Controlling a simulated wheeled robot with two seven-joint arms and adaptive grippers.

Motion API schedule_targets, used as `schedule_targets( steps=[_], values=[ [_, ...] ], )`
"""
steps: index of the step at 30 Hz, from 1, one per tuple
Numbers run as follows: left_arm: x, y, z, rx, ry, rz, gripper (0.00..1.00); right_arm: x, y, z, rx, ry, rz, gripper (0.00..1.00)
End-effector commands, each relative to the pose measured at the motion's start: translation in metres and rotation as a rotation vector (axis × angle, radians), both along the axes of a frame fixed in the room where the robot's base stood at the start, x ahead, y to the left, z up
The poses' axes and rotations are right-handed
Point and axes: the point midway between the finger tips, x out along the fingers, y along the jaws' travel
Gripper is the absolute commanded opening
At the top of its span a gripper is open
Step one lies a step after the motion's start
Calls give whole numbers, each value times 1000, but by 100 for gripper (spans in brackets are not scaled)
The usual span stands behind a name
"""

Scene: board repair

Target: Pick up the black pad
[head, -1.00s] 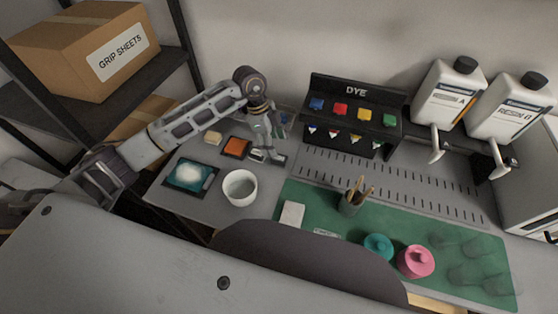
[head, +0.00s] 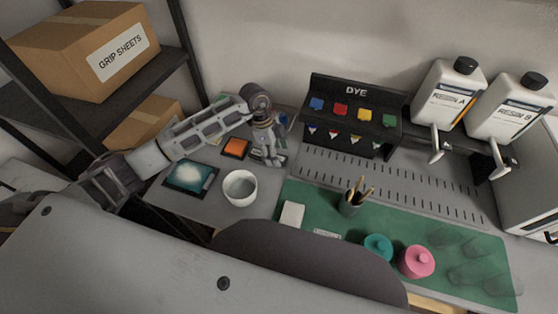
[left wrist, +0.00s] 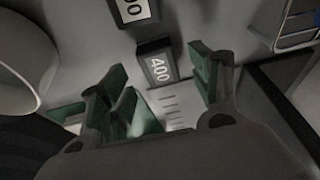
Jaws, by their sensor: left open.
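A dark block marked 400 (left wrist: 158,68) lies on the grey surface in the left wrist view. A second black block with a white label ending in 0 (left wrist: 133,11) lies beyond it, cut by the top edge. I cannot tell which one is the black pad. My left gripper (head: 271,161) points down over the desk, right of the orange square. In the left wrist view its green-lined fingers (left wrist: 158,62) are spread wide and empty, with the 400 block between and ahead of the tips. In the head view the gripper hides the blocks. My right gripper is not in view.
A white cup (head: 240,188) stands close by and fills the upper left of the wrist view. The dye rack (head: 353,115) is just right of the gripper. An orange square (head: 236,147) and a dark-edged teal tray (head: 191,177) lie left. A green mat (head: 400,218) holds several items.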

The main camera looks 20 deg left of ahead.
Motion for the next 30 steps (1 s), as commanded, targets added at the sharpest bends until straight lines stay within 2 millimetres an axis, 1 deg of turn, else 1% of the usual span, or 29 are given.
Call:
schedule_targets(
  steps=[1, 3, 7, 15, 22, 23, 30],
  values=[
    [0, -2, -7, -1, 2, 0, 63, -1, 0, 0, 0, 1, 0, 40],
    [0, -4, -13, -1, 1, 1, 63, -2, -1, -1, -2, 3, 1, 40],
    [0, -5, -21, 0, 1, 2, 63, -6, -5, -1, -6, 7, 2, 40],
    [0, -6, -23, 0, -1, 1, 63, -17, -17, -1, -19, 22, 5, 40],
    [0, -6, -23, 0, -1, 1, 63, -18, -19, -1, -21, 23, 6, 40],
    [0, -6, -23, 0, -1, 1, 60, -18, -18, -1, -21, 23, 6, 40],
    [0, -6, -23, 0, -1, 1, 30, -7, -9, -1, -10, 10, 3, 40]
  ],
)
